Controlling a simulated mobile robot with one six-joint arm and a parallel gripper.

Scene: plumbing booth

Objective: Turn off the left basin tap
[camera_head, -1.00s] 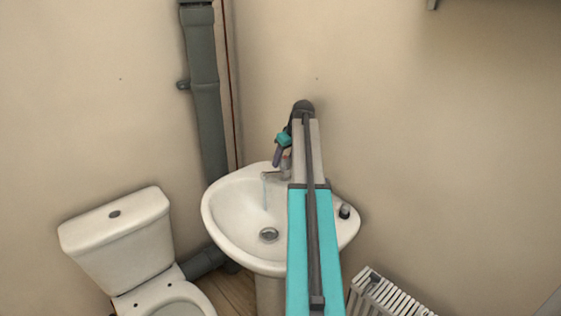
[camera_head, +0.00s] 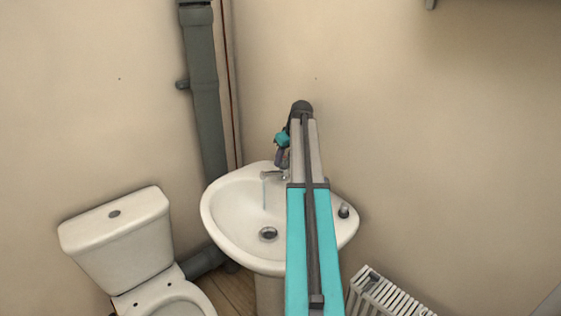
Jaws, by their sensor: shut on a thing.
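The white basin (camera_head: 225,222) stands against the corner walls. A metal tap (camera_head: 267,175) sits at its back edge, and a thin stream of water (camera_head: 264,195) falls from the spout into the bowl. My gripper (camera_head: 281,160) is at the tap's top, pointing down, and is shut on what appears to be the tap's handle. The handle is mostly hidden by the gripper and my arm. My grey and teal arm also covers the right part of the basin's back edge.
A dark small fitting (camera_head: 344,211) is on the basin's right rim. A white toilet (camera_head: 120,240) is at left, a grey pipe (camera_head: 205,110) runs down the corner behind, and a white radiator (camera_head: 378,296) is at lower right.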

